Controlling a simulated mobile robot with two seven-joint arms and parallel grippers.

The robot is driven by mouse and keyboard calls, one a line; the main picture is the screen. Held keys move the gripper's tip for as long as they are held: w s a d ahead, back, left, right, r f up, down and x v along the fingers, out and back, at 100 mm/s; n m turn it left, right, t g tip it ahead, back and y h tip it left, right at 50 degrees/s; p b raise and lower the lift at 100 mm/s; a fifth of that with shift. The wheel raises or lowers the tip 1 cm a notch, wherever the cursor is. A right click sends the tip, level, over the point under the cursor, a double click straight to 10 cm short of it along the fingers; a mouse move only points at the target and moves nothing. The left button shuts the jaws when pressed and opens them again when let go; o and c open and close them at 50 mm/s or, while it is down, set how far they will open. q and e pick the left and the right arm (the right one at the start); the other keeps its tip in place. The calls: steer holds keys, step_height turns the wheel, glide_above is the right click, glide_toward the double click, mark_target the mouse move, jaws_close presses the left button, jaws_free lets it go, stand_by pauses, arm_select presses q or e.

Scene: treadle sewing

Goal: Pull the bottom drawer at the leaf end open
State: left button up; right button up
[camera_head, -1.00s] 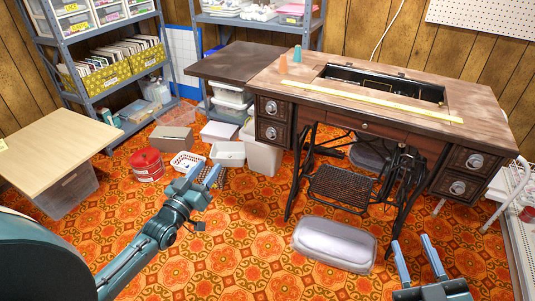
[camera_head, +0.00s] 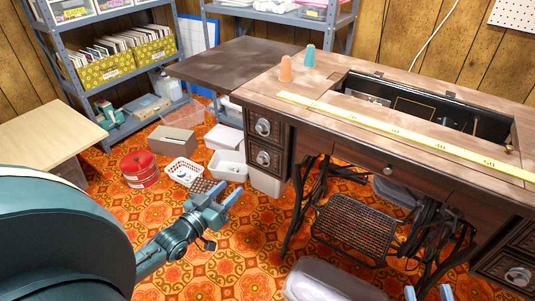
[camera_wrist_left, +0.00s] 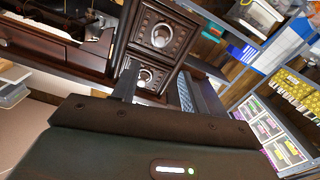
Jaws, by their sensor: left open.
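The dark wooden sewing table (camera_head: 300,98) has two stacked drawers with round metal knobs at its left end, beside the dark leaf (camera_head: 235,66). The bottom drawer (camera_head: 252,151) looks shut under the upper drawer (camera_head: 248,121), which also looks shut. My left gripper (camera_head: 226,194) is open and empty, in front of and lower in the picture than these drawers. In the left wrist view, which seems upside down, both drawer fronts show beyond my open left fingers (camera_wrist_left: 155,90). My right gripper (camera_head: 428,293) is cut off at the bottom edge, its blue fingertips apart.
A treadle (camera_head: 355,232) and iron legs stand under the table. A grey padded case (camera_head: 325,282) lies on the floor before them. White baskets (camera_head: 228,165), a cardboard box (camera_head: 173,140) and a red tin (camera_head: 140,168) stand left. Patterned floor (camera_head: 245,240) is clear before the drawers.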

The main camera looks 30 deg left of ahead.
mark_target(259, 161)
arm_select(q)
steer(key=w+b, duration=0.1)
steer(key=w, duration=0.3)
steer(key=w+b, duration=0.2)
steer(key=w, duration=0.2)
steer(key=w+d+b, duration=0.1)
steer(key=w, duration=0.3)
steer(key=shift+w+b, duration=0.3)
steer(key=shift+w, duration=0.2)
arm_select(e)
steer(key=shift+w+a+m+t+y, duration=0.1)
steer(key=shift+a+m+t+y, duration=0.2)
steer(key=shift+a+m, duration=0.15)
arm_select(q)
steer(key=c, duration=0.8)
jaws_close()
arm_select(e)
steer(key=shift+f, duration=0.1)
